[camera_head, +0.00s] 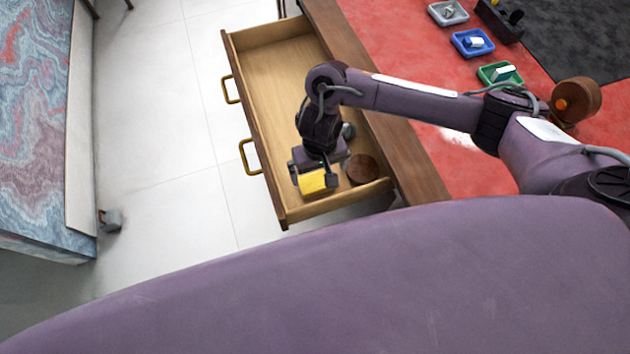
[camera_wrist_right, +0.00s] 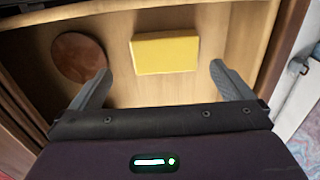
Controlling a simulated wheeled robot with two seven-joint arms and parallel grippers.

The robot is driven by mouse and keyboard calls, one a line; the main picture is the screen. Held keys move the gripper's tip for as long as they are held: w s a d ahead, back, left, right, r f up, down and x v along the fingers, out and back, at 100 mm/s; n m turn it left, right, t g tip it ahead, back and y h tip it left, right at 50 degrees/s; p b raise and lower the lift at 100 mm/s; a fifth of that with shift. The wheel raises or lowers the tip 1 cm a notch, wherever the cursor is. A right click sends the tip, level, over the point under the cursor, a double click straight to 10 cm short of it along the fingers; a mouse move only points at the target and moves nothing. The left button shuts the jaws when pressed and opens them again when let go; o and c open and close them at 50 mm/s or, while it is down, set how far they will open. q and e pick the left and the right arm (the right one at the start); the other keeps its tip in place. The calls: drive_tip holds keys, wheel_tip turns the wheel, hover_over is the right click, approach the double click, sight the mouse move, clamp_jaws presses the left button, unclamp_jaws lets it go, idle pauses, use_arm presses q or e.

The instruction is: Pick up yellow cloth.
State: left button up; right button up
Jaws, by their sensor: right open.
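The yellow cloth (camera_head: 313,182) is a small folded block lying in the open wooden drawer (camera_head: 268,75), near the drawer's near end. It also shows in the right wrist view (camera_wrist_right: 166,53) as a yellow rectangle on the drawer floor. My right gripper (camera_head: 315,182) is inside the drawer area, right at the cloth in the head view. In the right wrist view its two grey fingers (camera_wrist_right: 160,78) are spread wide, with the cloth beyond and between them, not gripped. My left gripper is not in view.
A round brown wooden object (camera_head: 362,169) lies in the drawer beside the cloth, close to one finger; it also shows in the wrist view (camera_wrist_right: 79,57). Drawer walls stand close around. The red desktop (camera_head: 390,45) holds small grey, blue and green trays (camera_head: 472,43).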

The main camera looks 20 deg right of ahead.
sight(316, 181)
drive_tip(key=f, duration=0.2)
drive_tip(key=f+b, duration=0.1)
drive_tip(key=f, duration=0.1)
drive_tip(key=f+b, duration=0.1)
drive_tip(key=shift+a+f, duration=0.3)
drive_tip(key=shift+f, duration=0.25)
drive_tip(key=shift+c, duration=0.4)
drive_tip(key=shift+w, duration=0.1)
drive_tip(key=c, duration=0.8)
drive_tip(key=shift+r+p, duration=5)
drive_tip(key=shift+r, duration=5)
